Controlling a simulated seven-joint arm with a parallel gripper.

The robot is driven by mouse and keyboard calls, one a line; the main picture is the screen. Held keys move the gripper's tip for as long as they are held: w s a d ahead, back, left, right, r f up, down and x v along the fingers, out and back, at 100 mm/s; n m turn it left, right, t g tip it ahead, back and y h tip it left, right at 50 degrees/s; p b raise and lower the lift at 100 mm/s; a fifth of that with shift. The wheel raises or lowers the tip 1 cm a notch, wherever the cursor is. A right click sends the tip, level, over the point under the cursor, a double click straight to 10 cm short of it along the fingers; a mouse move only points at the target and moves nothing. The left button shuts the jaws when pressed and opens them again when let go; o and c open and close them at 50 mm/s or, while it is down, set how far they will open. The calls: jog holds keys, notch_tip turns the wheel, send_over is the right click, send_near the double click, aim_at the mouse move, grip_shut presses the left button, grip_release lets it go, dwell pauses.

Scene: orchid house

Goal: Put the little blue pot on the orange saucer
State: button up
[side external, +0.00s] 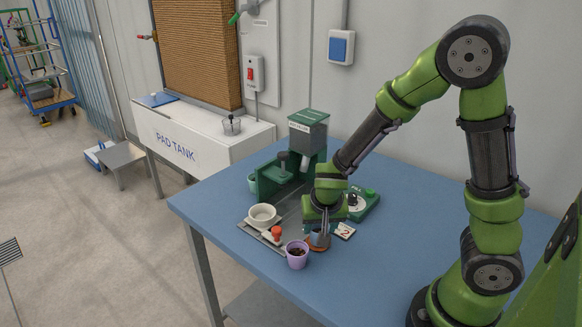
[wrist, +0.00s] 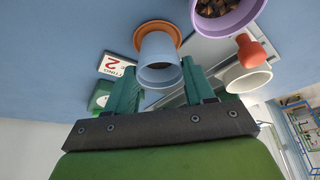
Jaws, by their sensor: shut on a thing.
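The little blue pot (wrist: 161,73) is between the fingers of my gripper (wrist: 160,64), which is shut on it. In the side view the pot (side external: 320,239) is mostly hidden by my gripper (side external: 322,226). It looks about upright. The orange saucer (wrist: 141,35) shows around the pot's far end in the wrist view, partly covered by it. In the side view the saucer (side external: 314,247) is directly under the pot on the blue table. I cannot tell whether the pot's base touches the saucer.
A purple pot (side external: 297,257) with dark chunky filling stands close by. A cream bowl (side external: 262,216) and a red-orange knobbed thing (side external: 276,233) are on a grey tray. A card marked 2 (side external: 344,231), a green dial device (side external: 363,205) and a green dispenser (side external: 307,135) are behind.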

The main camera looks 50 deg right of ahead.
jog(key=shift+f, duration=0.2)
jog(key=o, duration=1.1)
jog(key=s+a+r+n+t+y, duration=0.2)
jog(key=s+r, duration=0.3)
jog(key=r, duration=0.5)
jog(key=s+a+r+n+t+y, duration=0.2)
jog(key=s+a+r+n+y, duration=0.1)
jog(key=r, duration=0.8)
jog(key=shift+s+a, duration=0.7)
jog(key=shift+s, duration=0.45)
